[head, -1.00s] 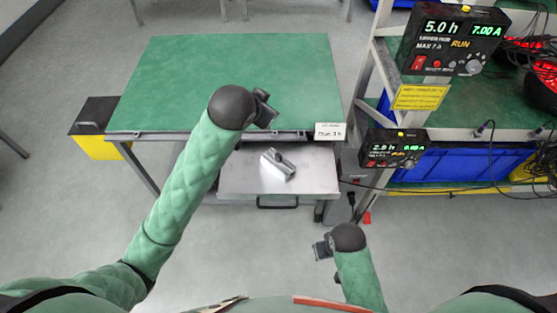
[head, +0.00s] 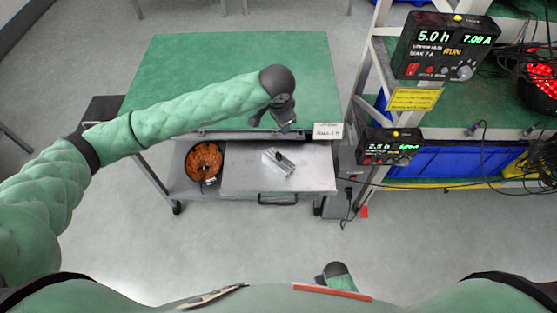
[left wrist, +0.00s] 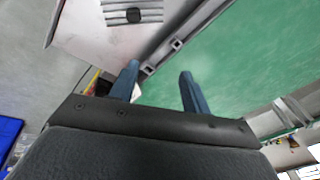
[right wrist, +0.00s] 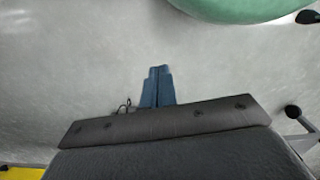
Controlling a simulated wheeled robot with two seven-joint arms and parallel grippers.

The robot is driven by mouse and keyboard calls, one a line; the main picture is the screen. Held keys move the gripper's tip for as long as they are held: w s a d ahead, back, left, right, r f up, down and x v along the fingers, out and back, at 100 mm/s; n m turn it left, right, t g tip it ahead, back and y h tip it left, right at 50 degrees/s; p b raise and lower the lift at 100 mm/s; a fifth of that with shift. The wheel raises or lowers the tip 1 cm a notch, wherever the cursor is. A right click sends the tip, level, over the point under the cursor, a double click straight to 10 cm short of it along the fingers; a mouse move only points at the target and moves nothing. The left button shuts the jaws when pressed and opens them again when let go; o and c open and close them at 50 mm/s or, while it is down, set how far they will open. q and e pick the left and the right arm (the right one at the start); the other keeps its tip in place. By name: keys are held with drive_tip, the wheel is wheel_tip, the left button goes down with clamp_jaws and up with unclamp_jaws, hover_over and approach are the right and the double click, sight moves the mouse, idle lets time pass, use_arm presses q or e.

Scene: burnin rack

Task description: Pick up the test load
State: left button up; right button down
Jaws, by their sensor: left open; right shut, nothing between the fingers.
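A silver finned metal block (head: 279,162), which looks like the test load, lies on the pale metal drawer top (head: 240,182) below the green table.
The green table top (head: 200,75) is clear. An orange-brown round coil (head: 203,161) sits on the lower shelf left of the drawer. At right, a rack holds a power unit (head: 445,45), a smaller unit (head: 390,147), cables and blue bins (head: 450,163).

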sight(278, 154)
use_arm(q)
drive_tip(key=s+f+g, duration=0.1)
drive_tip(key=s+f+n, duration=0.1)
drive_tip(key=f, duration=0.1)
drive_tip(key=s+a+f+g, duration=0.1)
drive_tip(key=shift+f+n+g, duration=0.3)
drive_tip(key=shift+f+n, duration=0.05)
drive_tip(key=shift+n, duration=0.05)
drive_tip(key=shift+s+n, duration=0.3)
drive_tip(key=shift+n, duration=0.1)
drive_tip(key=shift+f, duration=0.2)
wheel_tip(278, 154, down, 2)
drive_tip(key=shift+f+p, duration=0.1)
drive_tip(key=shift+p, duration=0.4)
drive_tip(key=f+p, duration=0.1)
drive_tip(key=f, duration=0.1)
drive_tip(key=f+p, duration=0.1)
drive_tip(key=f, duration=0.1)
drive_tip(key=shift+d+p, duration=0.3)
drive_tip(key=shift+d, duration=0.1)
drive_tip(key=shift+f, duration=0.6)
use_arm(e)
drive_tip(key=s+d+f+t, duration=0.2)
drive_tip(key=s+f, duration=0.3)
drive_tip(key=f, duration=0.5)
drive_tip(key=shift+s+d+f, duration=0.25)
drive_tip(key=shift+d+f, duration=0.05)
drive_tip(key=shift+d, duration=0.4)
use_arm(q)
drive_tip(key=shift+c, duration=0.2)
